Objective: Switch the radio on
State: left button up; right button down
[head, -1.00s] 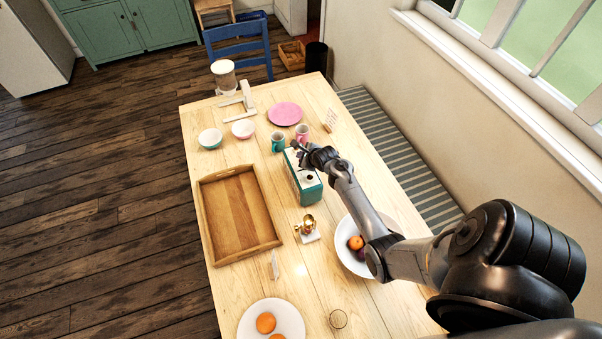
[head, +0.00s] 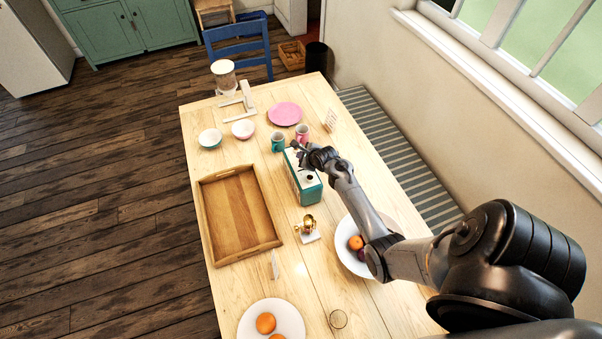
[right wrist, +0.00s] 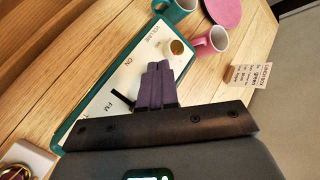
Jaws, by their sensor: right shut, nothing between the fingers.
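The radio (head: 308,191) is a teal box with a cream top panel, standing on the wooden table. In the right wrist view its panel (right wrist: 102,92) carries the words VOLUME, ON and FM. A round brass-topped knob (right wrist: 177,47) is at the VOLUME end, and a small black lever (right wrist: 121,98) sticks up near FM. My right gripper (head: 295,147) is over the far end of the radio. In the right wrist view its fingers (right wrist: 158,66) are shut and empty, over the panel between knob and lever; whether they touch it I cannot tell. My left gripper is out of view.
A teal mug (head: 278,143) and a pink mug (head: 302,134) stand just beyond the radio. A wooden tray (head: 238,212) lies to its left, a brass-coloured object (head: 307,224) nearer. A white fruit bowl (head: 347,257) is under my right arm. A small card (head: 331,119) stands behind.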

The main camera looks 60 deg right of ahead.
dwell(0.3)
jog(key=shift+f, duration=0.2)
jog(key=shift+f, duration=0.25)
dwell(0.7)
jog(key=shift+r+p, duration=0.5)
jog(key=shift+p, duration=0.3)
